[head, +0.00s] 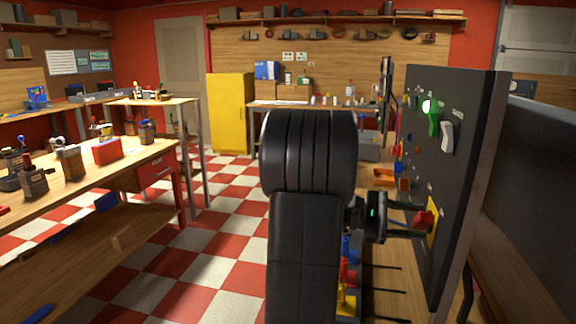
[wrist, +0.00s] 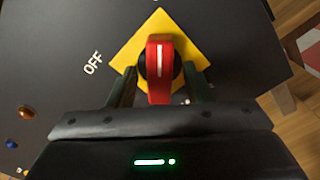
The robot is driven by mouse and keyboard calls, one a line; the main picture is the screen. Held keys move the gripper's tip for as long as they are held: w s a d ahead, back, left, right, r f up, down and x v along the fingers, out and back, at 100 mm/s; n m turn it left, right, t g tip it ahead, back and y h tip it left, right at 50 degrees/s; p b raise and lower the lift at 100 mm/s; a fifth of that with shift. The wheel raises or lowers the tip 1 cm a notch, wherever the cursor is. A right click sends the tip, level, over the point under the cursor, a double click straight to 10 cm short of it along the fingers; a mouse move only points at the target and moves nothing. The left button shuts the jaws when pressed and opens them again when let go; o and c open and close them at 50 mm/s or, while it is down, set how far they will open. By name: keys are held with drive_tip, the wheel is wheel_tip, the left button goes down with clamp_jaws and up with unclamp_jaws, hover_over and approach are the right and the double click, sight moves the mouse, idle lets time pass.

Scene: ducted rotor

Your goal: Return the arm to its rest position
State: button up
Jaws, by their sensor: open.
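My gripper (wrist: 160,72) is open in the wrist view, with one finger on each side of a red rotary knob (wrist: 163,88). A gap seems to show between each finger and the knob; I cannot tell whether either touches. The knob has a white line and sits on a yellow diamond plate (wrist: 188,38) on a dark panel (wrist: 60,50). The word OFF is printed left of the plate. In the head view my arm reaches right, and my gripper (head: 408,222) is at the red knob (head: 424,221) low on the upright panel (head: 470,180).
The panel also carries a lit green switch (head: 432,120) and a white switch (head: 447,136). A workbench (head: 95,180) with tools stands left, and a yellow cabinet (head: 230,113) at the back. The checkered floor (head: 200,250) between is open.

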drive_tip(key=n+p, duration=0.5)
drive_tip(key=shift+r, duration=0.25)
drive_tip(key=shift+f+n+p, duration=0.25)
drive_tip(key=shift+n+p, duration=0.6)
drive_tip(key=shift+n, duration=0.25)
drive_tip(key=shift+a, duration=0.1)
